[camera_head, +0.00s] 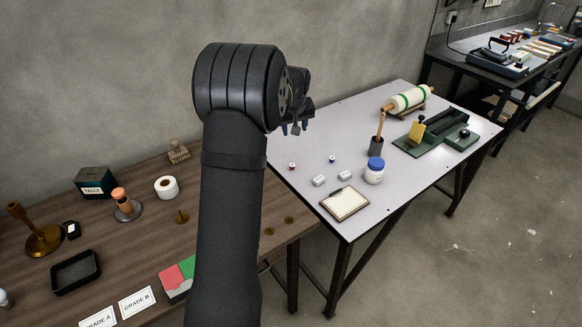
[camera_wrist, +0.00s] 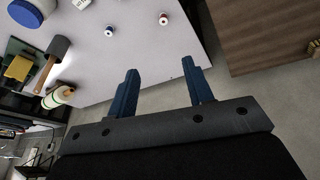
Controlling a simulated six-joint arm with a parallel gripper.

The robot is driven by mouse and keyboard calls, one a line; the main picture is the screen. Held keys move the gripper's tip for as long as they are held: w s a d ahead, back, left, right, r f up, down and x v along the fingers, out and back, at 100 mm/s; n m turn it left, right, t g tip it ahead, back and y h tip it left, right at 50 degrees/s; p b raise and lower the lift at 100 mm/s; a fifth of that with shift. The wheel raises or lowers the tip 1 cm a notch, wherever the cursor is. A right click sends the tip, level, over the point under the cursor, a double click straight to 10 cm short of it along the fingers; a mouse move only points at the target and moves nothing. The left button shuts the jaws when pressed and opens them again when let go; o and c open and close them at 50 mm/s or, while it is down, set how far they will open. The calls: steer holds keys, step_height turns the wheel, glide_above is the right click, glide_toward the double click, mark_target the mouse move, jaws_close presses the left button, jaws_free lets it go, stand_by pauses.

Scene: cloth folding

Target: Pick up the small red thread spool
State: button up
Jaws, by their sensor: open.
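The small red thread spool (camera_head: 292,167) stands on the pale table (camera_head: 305,135), near its left edge. It also shows in the wrist view (camera_wrist: 163,19), beyond the fingertips and roughly between their lines. My gripper (camera_head: 296,126) is above the pale table, apart from the spool. In the wrist view my gripper (camera_wrist: 159,68) has its two blue fingers spread with nothing between them. A similar small blue spool (camera_head: 332,159) stands to the right of the red one; in the wrist view it (camera_wrist: 109,31) is to the left.
White blocks (camera_head: 319,180), a clipboard (camera_head: 345,203) and a blue-lidded jar (camera_head: 375,170) stand nearby on the pale table. A mallet-like tool (camera_wrist: 56,55) shows in the wrist view. The brown table (camera_head: 140,230) adjoins on the left. Bare tabletop surrounds the spools.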

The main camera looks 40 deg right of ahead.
steer(key=w+f+m, duration=0.4)
steer(key=f+m, duration=0.2)
steer(key=f, duration=0.3)
glide_above(292, 170)
steer(key=s, duration=0.1)
steer(key=shift+g+h, duration=0.4)
steer(key=f, duration=0.7)
steer(key=a+f, duration=0.1)
steer(key=f, duration=0.3)
steer(key=shift+x, duration=2.6)
steer(key=shift+w, duration=0.2)
jaws_close()
